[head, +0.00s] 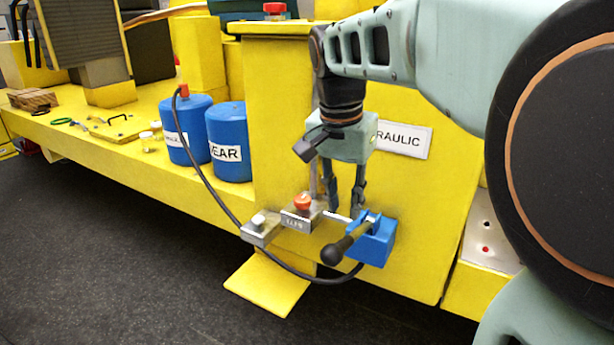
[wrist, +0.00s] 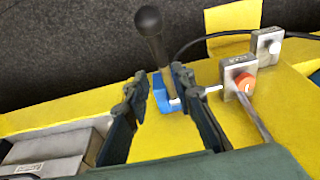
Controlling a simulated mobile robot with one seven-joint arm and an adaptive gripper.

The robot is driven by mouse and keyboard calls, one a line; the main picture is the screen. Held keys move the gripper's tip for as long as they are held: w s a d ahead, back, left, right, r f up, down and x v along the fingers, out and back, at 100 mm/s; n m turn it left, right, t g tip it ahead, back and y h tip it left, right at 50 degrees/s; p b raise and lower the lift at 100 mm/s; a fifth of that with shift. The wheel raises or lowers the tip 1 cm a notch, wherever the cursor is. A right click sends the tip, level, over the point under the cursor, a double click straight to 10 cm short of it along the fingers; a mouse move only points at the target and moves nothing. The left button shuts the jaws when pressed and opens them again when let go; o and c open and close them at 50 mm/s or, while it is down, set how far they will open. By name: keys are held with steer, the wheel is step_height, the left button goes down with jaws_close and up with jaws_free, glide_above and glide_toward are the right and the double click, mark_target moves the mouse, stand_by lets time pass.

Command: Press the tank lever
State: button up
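The tank lever (head: 350,242) has a black ball knob and a shaft rising out of a blue block (head: 378,243) on the yellow machine's side. In the head view it points to the lower left. In the wrist view the lever (wrist: 153,35) stands beyond my fingertips, and part of the blue block (wrist: 160,92) shows between them. My gripper (head: 346,208) points down just above and left of the block, with its fingers apart and nothing between them. In the wrist view my gripper (wrist: 159,84) is also open. I cannot tell whether a fingertip touches the block.
A grey box with a red-orange button (head: 303,201) and a grey box with a pale knob (head: 259,222) sit left of the lever. A black hose (head: 215,190) loops below them. Two blue tanks (head: 229,140) stand on the yellow deck to the left.

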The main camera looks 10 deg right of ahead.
steer(key=shift+c, duration=0.2)
steer(key=shift+w+a+f+b, duration=0.1)
steer(key=shift+a+b, duration=0.05)
steer(key=shift+b, duration=0.3)
steer(key=c, duration=0.5)
steer(key=b, duration=0.1)
steer(key=a+b, duration=0.1)
steer(key=shift+w+r+n+h+b, duration=0.25)
steer(key=shift+r+n+h+b, duration=0.05)
steer(key=shift+h+b, duration=0.1)
jaws_close()
steer(key=s+a+r+t+h+b, duration=0.1)
steer(key=a+r+h+b, duration=0.1)
steer(key=r+b, duration=0.3)
steer(key=shift+s+a+r+n+b, duration=0.2)
steer(key=shift+a+r+n+b, duration=0.25)
steer(key=shift+b, duration=0.65)
steer(key=shift+a+f, duration=0.1)
